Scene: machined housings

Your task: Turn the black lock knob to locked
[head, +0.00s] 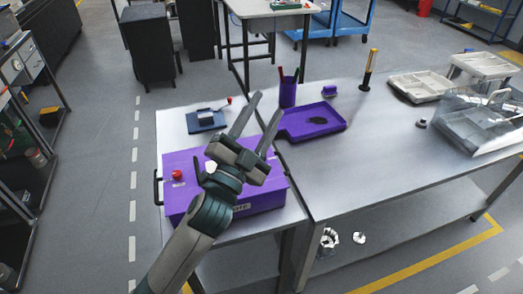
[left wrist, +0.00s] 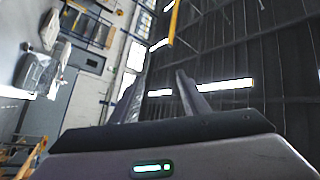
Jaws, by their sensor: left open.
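A purple box (head: 243,200) stands on the left part of the bench, with a black side handle (head: 156,188) and a red knob (head: 177,174) on top. A slim dark upright part (head: 196,170) shows beside a white round part (head: 210,167) on its top; I cannot tell whether it is the black lock knob. My left gripper (head: 267,104) is open and empty, raised in front of the box, fingers pointing up and away. My arm and gripper hide part of the box top. In the left wrist view the open fingers (left wrist: 161,78) point toward the ceiling.
A purple tray (head: 335,125) and a purple cup with pens (head: 288,93) are behind the box. A blue block fixture (head: 206,121) is at back left. The middle right of the bench is mostly clear.

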